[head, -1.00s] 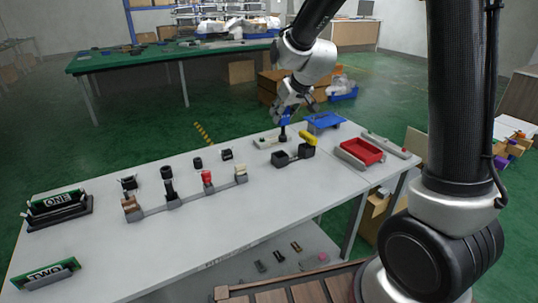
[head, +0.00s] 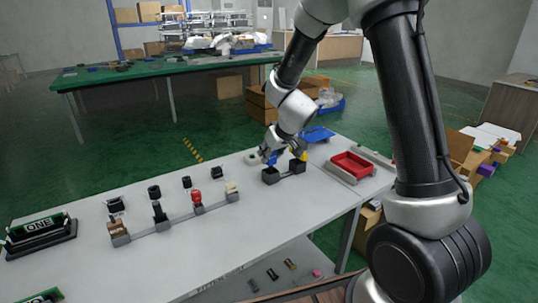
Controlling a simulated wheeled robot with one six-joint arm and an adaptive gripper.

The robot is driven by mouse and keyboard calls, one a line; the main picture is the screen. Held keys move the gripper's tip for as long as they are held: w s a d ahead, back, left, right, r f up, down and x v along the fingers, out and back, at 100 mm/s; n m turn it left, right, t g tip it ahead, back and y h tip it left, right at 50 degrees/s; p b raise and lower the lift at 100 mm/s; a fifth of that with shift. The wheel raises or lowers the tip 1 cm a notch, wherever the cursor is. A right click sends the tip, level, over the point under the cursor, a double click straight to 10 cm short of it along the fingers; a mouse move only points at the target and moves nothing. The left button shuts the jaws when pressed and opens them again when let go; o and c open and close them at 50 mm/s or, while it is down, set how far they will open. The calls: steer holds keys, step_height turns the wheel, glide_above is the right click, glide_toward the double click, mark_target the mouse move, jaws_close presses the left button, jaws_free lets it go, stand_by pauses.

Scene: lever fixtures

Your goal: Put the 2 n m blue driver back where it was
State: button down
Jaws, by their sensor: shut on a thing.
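My gripper (head: 278,150) is shut on the blue driver (head: 272,158), which shows as a small patch of blue under the fingers. The driver is just above or behind the left cup of a dark two-cup holder (head: 284,177); I cannot tell whether its tip is inside the cup. The yellow driver (head: 304,155) shows in part behind the holder's right cup (head: 297,166). A pale board (head: 251,159) lies just left of my gripper, partly hidden.
A red tray (head: 353,165) and a blue stand (head: 318,135) are to the right. A rail of levers (head: 175,212) with several black knobs stands to the left.

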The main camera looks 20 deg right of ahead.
steer(key=shift+f, duration=0.25)
steer(key=c, duration=1.1)
jaws_free()
steer(key=shift+f, duration=0.1)
steer(key=shift+s+r, duration=0.2)
steer(key=shift+r, duration=0.25)
steer(key=s+d+r+m, duration=0.1)
steer(key=s+d+r, duration=0.3)
steer(key=s+r, duration=0.4)
steer(key=s+d+r, duration=0.4)
steer(key=s+r, duration=0.4)
steer(key=s+d+r+m+g+h, duration=0.1)
steer(key=s+d, duration=0.2)
steer(key=s, duration=0.6)
steer(key=s+d+r+m+g+h, duration=0.1)
steer(key=s+d, duration=0.3)
steer(key=s, duration=0.5)
steer(key=shift+s+r+m+g, duration=0.25)
steer(key=shift+r+m+g, duration=0.05)
steer(key=shift+r, duration=0.15)
steer(key=shift+d, duration=0.1)
